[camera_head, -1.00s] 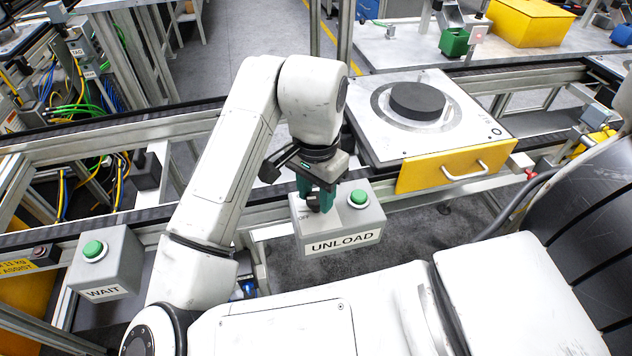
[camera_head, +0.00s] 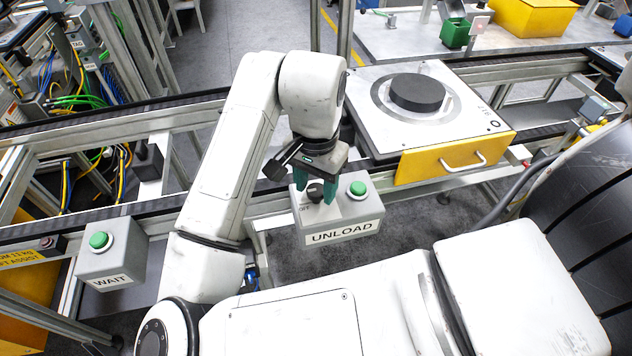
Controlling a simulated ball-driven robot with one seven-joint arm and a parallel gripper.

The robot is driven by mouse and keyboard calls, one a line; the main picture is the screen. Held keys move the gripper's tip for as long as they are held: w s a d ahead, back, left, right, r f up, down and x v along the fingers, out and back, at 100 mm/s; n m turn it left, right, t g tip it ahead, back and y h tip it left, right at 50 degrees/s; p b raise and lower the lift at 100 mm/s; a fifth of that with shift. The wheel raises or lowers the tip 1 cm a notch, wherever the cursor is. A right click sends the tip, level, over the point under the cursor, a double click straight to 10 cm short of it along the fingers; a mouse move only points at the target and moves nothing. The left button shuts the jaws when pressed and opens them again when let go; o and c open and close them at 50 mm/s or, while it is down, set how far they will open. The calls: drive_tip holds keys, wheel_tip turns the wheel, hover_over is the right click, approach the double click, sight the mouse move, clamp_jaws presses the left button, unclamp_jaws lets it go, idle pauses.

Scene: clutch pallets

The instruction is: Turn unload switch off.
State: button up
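The grey UNLOAD box (camera_head: 352,212) hangs at the front rail in the middle of the view. Its top carries a black knob switch (camera_head: 316,192) on the left and a green button (camera_head: 357,189) on the right. An "OFF" label shows just left of the knob. My gripper (camera_head: 316,190) points down over the knob with its two green fingers apart, one on each side in the picture. The knob shows between them. I cannot tell whether a finger touches it. The knob's exact pointing direction is unclear.
A grey WAIT box (camera_head: 112,260) with a green button is at the lower left. A pallet with a yellow front (camera_head: 455,160) and a dark disc (camera_head: 417,92) sits on the conveyor right of my gripper. Cables and a frame stand at the left.

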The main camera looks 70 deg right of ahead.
sight(316, 189)
drive_tip(key=shift+o, duration=1.1)
drive_tip(key=shift+r, duration=0.1)
wheel_tip(316, 189, up, 11)
drive_tip(key=p, duration=0.1)
drive_tip(key=shift+f+p, duration=0.2)
drive_tip(key=shift+p, duration=0.1)
